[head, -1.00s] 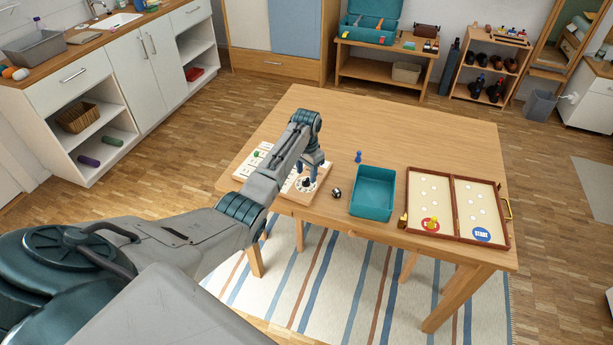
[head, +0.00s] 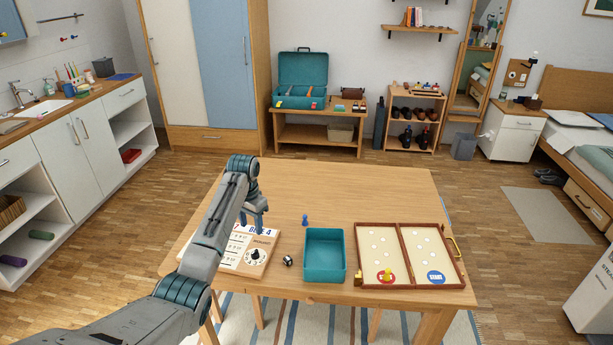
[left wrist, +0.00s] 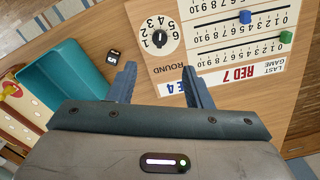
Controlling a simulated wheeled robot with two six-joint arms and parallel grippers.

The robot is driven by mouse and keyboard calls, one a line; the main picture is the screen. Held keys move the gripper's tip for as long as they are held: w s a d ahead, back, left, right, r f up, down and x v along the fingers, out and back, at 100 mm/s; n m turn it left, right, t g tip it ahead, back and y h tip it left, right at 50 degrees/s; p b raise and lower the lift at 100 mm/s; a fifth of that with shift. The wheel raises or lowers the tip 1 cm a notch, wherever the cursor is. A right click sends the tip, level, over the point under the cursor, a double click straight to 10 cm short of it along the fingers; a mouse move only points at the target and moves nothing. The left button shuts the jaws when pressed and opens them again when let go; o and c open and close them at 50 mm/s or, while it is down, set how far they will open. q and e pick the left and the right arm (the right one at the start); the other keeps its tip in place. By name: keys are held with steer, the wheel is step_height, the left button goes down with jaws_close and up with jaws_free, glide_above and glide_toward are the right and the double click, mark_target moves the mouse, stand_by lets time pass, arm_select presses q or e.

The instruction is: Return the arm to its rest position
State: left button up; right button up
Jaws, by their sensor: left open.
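My left arm comes in from the left in the head view, over the table's left part. Its left gripper (head: 253,222) points down above the white and wooden scoreboard (head: 231,258) and covers part of its top edge. In the left wrist view the two fingers (left wrist: 159,78) are apart with nothing between them. The board's round dial (left wrist: 155,38), with numbers around it, lies clear of the fingers; it also shows in the head view (head: 256,256). My right gripper is in neither view.
On the wooden table (head: 380,190), a teal tray (head: 325,277), a black die (head: 288,261) and a blue pawn (head: 305,220) lie right of the scoreboard. An open game board (head: 410,256) with a yellow pawn (head: 388,274) is farther right. The table's back is bare.

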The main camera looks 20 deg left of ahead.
arm_select(q)
steer(key=s+d+f+t, duration=0.1)
steer(key=s+d+f, duration=0.25)
steer(key=s, duration=0.35)
steer(key=s+d+f+y, duration=0.1)
steer(key=s+d+f, duration=0.2)
steer(key=s+f, duration=0.25)
steer(key=s+d+f+t, duration=0.1)
steer(key=s+d+f, duration=0.25)
steer(key=s, duration=0.35)
steer(key=s+d+r+n+t, duration=0.1)
steer(key=s+d+r, duration=0.2)
steer(key=s, duration=0.9)
steer(key=s+d+r+t, duration=0.1)
steer(key=s+d+r, duration=0.15)
steer(key=s, duration=0.85)
steer(key=a+f+g, duration=0.2)
steer(key=a+f, duration=0.1)
steer(key=f, duration=2.7)
steer(key=s+a+f+n, duration=0.1)
steer(key=s+f, duration=1.7)
steer(key=s, duration=0.1)
steer(key=shift+f+g, duration=0.35)
steer(key=shift+g, duration=0.05)
